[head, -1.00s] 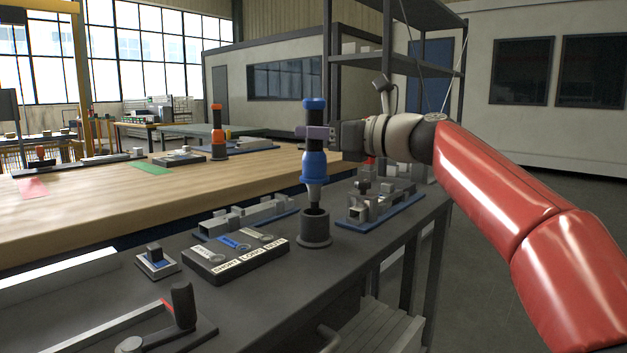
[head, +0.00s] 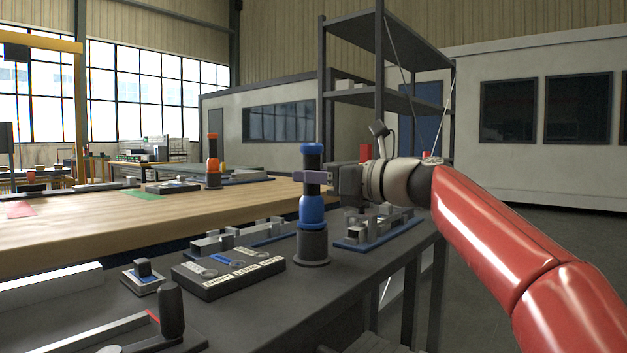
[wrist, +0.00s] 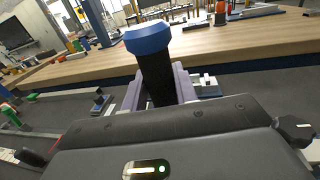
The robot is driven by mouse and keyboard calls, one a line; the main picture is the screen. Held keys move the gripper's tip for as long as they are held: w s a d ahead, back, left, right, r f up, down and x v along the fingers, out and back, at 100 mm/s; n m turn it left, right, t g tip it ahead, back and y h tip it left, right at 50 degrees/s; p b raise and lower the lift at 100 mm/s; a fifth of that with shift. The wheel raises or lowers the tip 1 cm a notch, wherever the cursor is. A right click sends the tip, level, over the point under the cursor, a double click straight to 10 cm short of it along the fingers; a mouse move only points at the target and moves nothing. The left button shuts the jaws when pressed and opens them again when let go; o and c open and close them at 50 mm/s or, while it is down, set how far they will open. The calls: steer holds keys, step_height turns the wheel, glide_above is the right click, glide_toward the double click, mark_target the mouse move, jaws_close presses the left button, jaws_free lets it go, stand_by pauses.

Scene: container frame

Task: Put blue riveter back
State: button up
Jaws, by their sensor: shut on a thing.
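The blue riveter (head: 311,208) stands upright in the head view, with a blue cap, a black body and a blue lower part. Its lower end is inside the dark round holder (head: 311,247) on the dark bench, so its tip is hidden. My gripper (head: 313,178) is shut around the black body, coming from the right. In the wrist view the riveter's blue cap (wrist: 148,38) and black body rise between the purple fingers (wrist: 160,90).
A black block with labelled slots (head: 228,272) lies left of the holder. A blue-based fixture (head: 378,228) stands close on the right. An orange riveter (head: 213,163) stands on the wooden table (head: 130,215) behind.

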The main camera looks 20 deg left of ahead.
steer(key=shift+f, duration=0.25)
steer(key=o, duration=0.5)
steer(key=shift+f, duration=0.15)
steer(key=shift+c, duration=0.2)
steer(key=o, duration=0.4)
steer(key=shift+o, duration=0.2)
steer(key=shift+r, duration=0.3)
steer(key=shift+d+r, duration=0.15)
steer(key=shift+r, duration=0.05)
steer(key=b+v, duration=0.1)
steer(key=v, duration=1)
steer(key=shift+s+d, duration=0.15)
steer(key=shift+d, duration=0.2)
